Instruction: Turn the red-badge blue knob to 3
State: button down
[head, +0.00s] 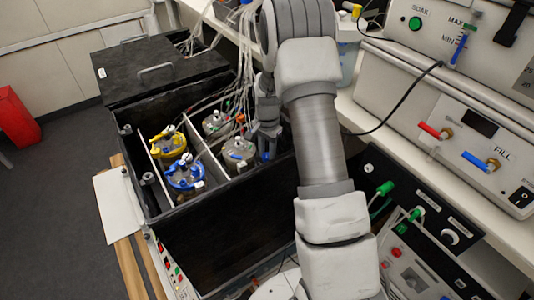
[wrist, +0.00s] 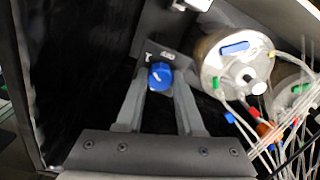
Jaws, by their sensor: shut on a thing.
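A blue knob (wrist: 160,77) with a pale mark on its face sits on a small dark panel (wrist: 152,52) inside the dark box. The panel has small pale markings above the knob, too blurred to read. I cannot make out a red badge or the number the knob points at. My gripper (wrist: 160,83) has its two grey fingers on either side of the knob and is shut on it. In the head view my gripper (head: 267,133) reaches down into the box at its right side, beside the vessels. The knob's face is not clear in that view.
The open black box (head: 215,235) holds vessels with a yellow collar (head: 167,143) and a blue collar (head: 185,175), plus metal-topped ones (head: 238,152). A metal vessel (wrist: 232,62) and loose tubes (wrist: 275,120) are close right of my gripper. Instrument panels (head: 450,120) stand at right.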

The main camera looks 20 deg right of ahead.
aim_at(267, 155)
jog(key=n, duration=0.6)
jog(key=shift+n, duration=0.3)
jog(key=n, duration=0.6)
jog(key=n+p, duration=0.1)
jog(key=n, duration=0.5)
jog(key=shift+r+n, duration=0.1)
jog(key=shift+n, duration=0.3)
jog(key=n+p, duration=0.2)
jog(key=n, duration=0.3)
jog(key=shift+n, duration=0.4)
jog(key=c, duration=0.5)
grip_release()
notch_tip(267, 155, up, 17)
jog(key=shift+r+p, duration=0.15)
jog(key=shift+p, duration=0.9)
